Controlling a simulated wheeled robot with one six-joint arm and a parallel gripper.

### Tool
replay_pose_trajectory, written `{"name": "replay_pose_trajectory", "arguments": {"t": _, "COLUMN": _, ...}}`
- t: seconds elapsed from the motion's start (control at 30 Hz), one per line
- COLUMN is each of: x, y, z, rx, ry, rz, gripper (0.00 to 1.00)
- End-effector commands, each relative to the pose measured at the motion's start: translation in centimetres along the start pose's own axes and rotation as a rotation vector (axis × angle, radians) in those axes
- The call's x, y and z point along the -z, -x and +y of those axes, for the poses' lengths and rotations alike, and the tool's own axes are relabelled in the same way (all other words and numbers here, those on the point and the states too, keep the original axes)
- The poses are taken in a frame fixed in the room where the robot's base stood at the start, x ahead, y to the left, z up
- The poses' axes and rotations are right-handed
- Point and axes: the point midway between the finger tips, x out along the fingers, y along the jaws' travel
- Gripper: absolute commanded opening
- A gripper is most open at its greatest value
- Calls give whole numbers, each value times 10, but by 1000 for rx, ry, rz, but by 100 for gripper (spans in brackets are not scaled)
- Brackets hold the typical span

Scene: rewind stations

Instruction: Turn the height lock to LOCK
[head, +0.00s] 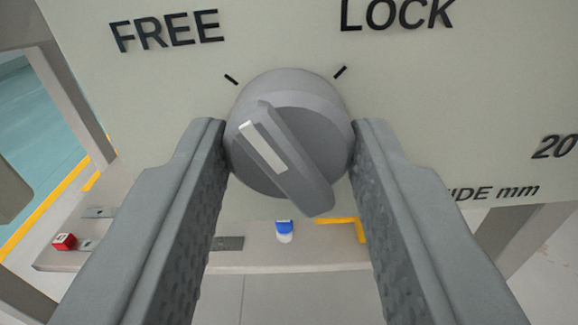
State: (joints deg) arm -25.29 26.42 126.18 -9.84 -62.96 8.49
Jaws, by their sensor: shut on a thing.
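The height lock is a round grey knob (288,135) on a pale panel (285,40) in the head view. Its raised grip bar carries a white stripe at the upper left end. The bar slants from upper left to lower right, and the striped end points toward the FREE mark (231,79). The LOCK mark (340,72) is at the upper right of the knob. My gripper (289,142) has one finger on each side of the knob, shut on its round rim.
Below the panel is a pale ledge (300,258) with a small blue-and-white object (284,231) and a yellow corner mark (350,228). A small red block (64,242) sits at the ledge's left end. A teal floor (40,140) with a yellow line shows at the left.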

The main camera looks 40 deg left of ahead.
Motion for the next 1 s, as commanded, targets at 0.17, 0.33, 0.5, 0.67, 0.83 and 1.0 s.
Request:
{"name": "replay_pose_trajectory", "arguments": {"t": 0.17, "x": 0, "y": 0, "z": 0, "rx": 0, "ry": -165, "rz": 0, "gripper": 13}}
{"name": "replay_pose_trajectory", "arguments": {"t": 0.33, "x": 0, "y": 0, "z": 0, "rx": 0, "ry": -327, "rz": -1, "gripper": 13}}
{"name": "replay_pose_trajectory", "arguments": {"t": 0.5, "x": 0, "y": 0, "z": -1, "rx": 0, "ry": -489, "rz": -1, "gripper": 13}}
{"name": "replay_pose_trajectory", "arguments": {"t": 0.67, "x": 0, "y": 0, "z": -1, "rx": 0, "ry": -641, "rz": -1, "gripper": 13}}
{"name": "replay_pose_trajectory", "arguments": {"t": 0.83, "x": 0, "y": 0, "z": -1, "rx": -1, "ry": -802, "rz": -1, "gripper": 13}}
{"name": "replay_pose_trajectory", "arguments": {"t": 1.0, "x": 0, "y": 0, "z": -1, "rx": -1, "ry": -955, "rz": -1, "gripper": 13}}
